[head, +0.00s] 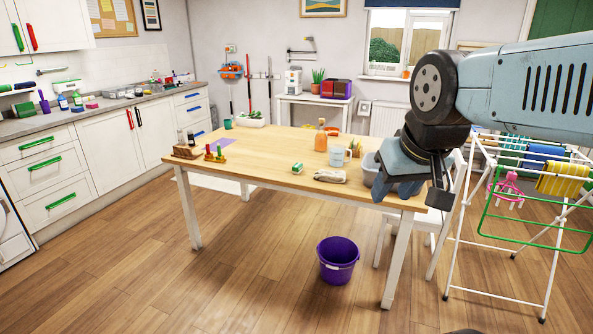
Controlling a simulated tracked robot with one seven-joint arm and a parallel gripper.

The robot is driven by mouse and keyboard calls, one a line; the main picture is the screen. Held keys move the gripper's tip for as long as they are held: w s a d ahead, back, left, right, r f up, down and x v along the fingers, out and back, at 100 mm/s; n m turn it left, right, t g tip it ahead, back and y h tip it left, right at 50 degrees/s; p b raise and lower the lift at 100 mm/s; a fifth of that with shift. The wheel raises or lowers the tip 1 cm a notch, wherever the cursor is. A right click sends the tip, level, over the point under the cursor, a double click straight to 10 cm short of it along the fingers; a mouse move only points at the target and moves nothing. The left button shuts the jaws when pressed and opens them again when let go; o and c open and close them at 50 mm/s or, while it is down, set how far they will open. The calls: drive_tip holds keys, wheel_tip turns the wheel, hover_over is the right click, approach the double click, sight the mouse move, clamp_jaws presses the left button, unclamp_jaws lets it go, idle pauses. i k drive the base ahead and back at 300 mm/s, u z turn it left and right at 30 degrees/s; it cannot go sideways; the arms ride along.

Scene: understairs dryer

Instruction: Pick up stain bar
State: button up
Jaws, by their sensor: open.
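A small green and white block (297,168), which looks like the stain bar, lies on the wooden table (270,150) near its front edge. It is small in the picture, so its label cannot be read. My gripper (412,190) hangs at the table's right front corner, to the right of the block and well apart from it. It is open, and I see nothing between its fingers. It partly hides a grey tub (369,170) on the table.
A whitish bundle (330,176) lies just right of the block. A clear jug (337,156), an orange bottle (321,136) and a small plant (356,149) stand behind. A purple bucket (338,262) is on the floor. A drying rack (520,200) stands at right.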

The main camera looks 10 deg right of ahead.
sight(298, 168)
drive_tip(key=z, duration=0.15)
drive_tip(key=i, duration=2.1)
drive_tip(key=z, duration=0.2)
